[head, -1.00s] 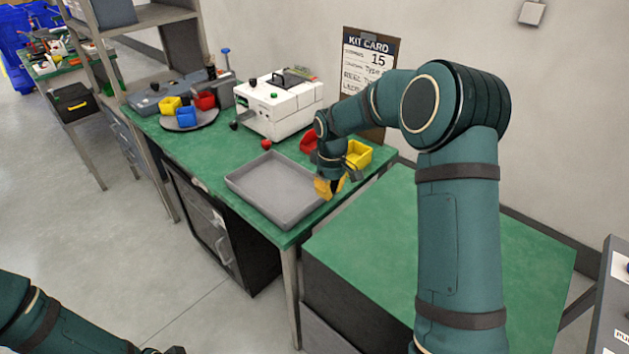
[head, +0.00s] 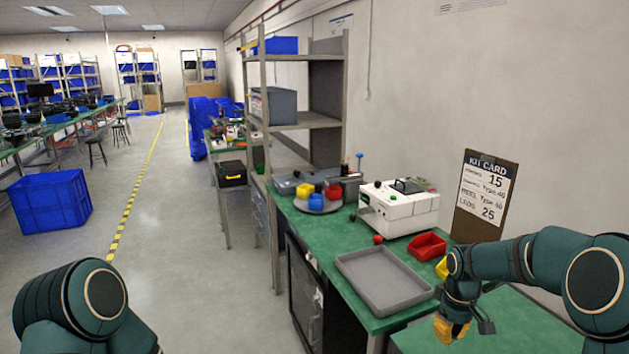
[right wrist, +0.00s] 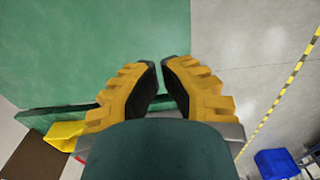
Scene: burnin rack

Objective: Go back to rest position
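My right gripper (head: 452,331) is at the lower right of the head view, pointing down beside the near right end of the green workbench. In the right wrist view its yellow fingers (right wrist: 162,66) nearly meet at the tips. Nothing shows between them. My left arm (head: 80,310) is in the lower left corner of the head view, with its elbow raised, and its gripper is out of the picture.
The green workbench (head: 330,243) holds a grey tray (head: 385,280), a red bin (head: 428,246), a white machine (head: 400,212) and a turntable with small bins (head: 317,204). A kit card (head: 487,195) leans on the wall. Open floor (head: 190,250) lies to the left.

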